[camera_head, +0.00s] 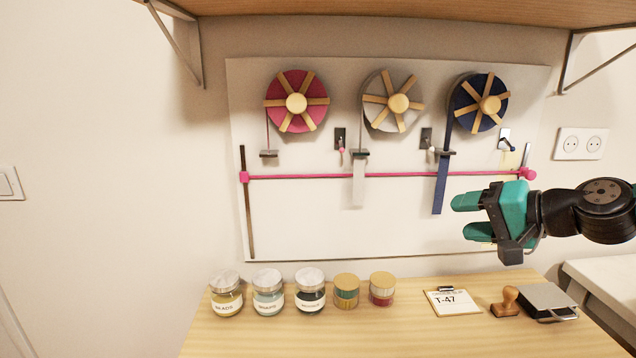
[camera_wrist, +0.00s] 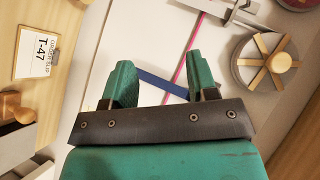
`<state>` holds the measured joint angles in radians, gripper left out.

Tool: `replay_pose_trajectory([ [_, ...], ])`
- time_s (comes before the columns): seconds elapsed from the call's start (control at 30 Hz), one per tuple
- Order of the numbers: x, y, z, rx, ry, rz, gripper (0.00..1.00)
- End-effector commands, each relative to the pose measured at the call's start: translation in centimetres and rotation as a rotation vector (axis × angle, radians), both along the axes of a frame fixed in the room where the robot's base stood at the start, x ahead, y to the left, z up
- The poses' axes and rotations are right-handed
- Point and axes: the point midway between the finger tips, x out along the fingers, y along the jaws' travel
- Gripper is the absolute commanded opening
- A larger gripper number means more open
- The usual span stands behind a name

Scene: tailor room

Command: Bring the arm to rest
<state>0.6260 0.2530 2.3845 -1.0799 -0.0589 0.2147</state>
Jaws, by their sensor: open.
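My gripper (camera_head: 466,217) is at the right in the head view, green and black, stretched leftward in front of the white wall board. Its two green fingers are apart with nothing held between them. In the wrist view my gripper (camera_wrist: 160,82) also shows open, with the blue ribbon and the pink bar seen beyond the fingers. My black arm comes in from the right edge, above the table's right part.
A white board (camera_head: 310,220) carries three ribbon reels and a pink bar (camera_head: 390,176). The wooden table (camera_head: 390,335) bears several jars, a T-47 clipboard (camera_head: 452,302), a wooden stamp (camera_head: 507,301) and a grey box (camera_head: 547,299). A shelf (camera_head: 400,8) overhangs the top.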

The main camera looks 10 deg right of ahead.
Motion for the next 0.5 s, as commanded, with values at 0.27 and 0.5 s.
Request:
replay_pose_trajectory([
  [0.27, -13.1, 15.3, -1.8, -0.514, 0.144, 0.701, 0.53],
  [0.5, -21.7, 16.5, -2.4, -0.793, 0.197, 1.011, 0.53],
])
